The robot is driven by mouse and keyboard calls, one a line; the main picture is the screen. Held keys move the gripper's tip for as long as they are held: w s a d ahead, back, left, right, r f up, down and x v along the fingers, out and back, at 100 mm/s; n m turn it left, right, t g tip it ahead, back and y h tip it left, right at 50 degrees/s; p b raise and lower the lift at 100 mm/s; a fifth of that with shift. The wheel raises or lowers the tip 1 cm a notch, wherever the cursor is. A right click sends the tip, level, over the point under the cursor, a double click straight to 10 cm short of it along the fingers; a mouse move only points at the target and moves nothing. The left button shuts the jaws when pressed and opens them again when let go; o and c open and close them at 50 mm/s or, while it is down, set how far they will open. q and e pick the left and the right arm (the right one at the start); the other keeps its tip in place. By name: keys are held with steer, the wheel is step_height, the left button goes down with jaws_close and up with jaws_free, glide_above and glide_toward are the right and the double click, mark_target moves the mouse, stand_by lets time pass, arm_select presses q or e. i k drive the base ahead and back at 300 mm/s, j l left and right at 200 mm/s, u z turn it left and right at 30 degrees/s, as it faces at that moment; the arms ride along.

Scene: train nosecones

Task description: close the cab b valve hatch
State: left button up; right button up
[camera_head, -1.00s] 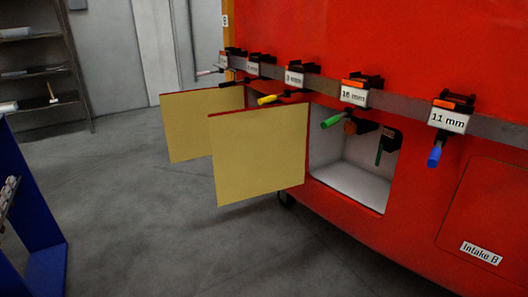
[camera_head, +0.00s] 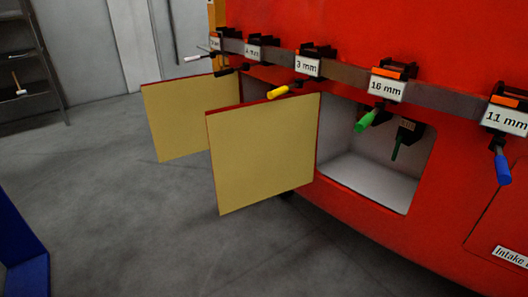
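Two hatch doors stand swung open from the red nosecone. The nearer door (camera_head: 264,153) shows its yellow-tan inner face, with red along its edges. The farther door (camera_head: 191,117) stands behind it to the left, partly covered by it. Right of the nearer door is an open white-lined compartment (camera_head: 370,170) with a dark tool with a green handle (camera_head: 400,140) on its inner wall. No label reading cab b valve is readable, so I cannot tell which door that is. Neither of my grippers is in view.
A grey rail (camera_head: 345,75) on the red nosecone (camera_head: 380,30) holds labelled tools with coloured handles, including 3 mm, 16 mm and 11 mm. A closed panel marked Intake (camera_head: 512,257) is at lower right. A blue stand (camera_head: 25,255) is lower left, shelves (camera_head: 20,90) upper left. Grey floor between is clear.

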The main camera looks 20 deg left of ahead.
mark_target(262, 150)
steer(key=i+j+z, duration=0.25)
steer(key=j, duration=0.3)
steer(key=i+j+z, duration=0.1)
steer(key=j+z, duration=0.15)
steer(key=j, duration=0.3)
steer(key=i+j+z, duration=0.2)
steer(key=j, duration=0.35)
steer(key=j+z, duration=0.25)
steer(key=j, duration=0.35)
steer(key=j+z, duration=0.35)
steer(key=j, duration=0.4)
steer(key=j+z, duration=0.4)
steer(key=j, duration=0.35)
steer(key=k+j+z, duration=0.1)
steer(key=j+z, duration=0.25)
steer(key=j, duration=0.4)
steer(key=k+z, duration=0.2)
steer(key=k+l, duration=0.15)
steer(key=l, duration=0.25)
steer(key=z, duration=0.05)
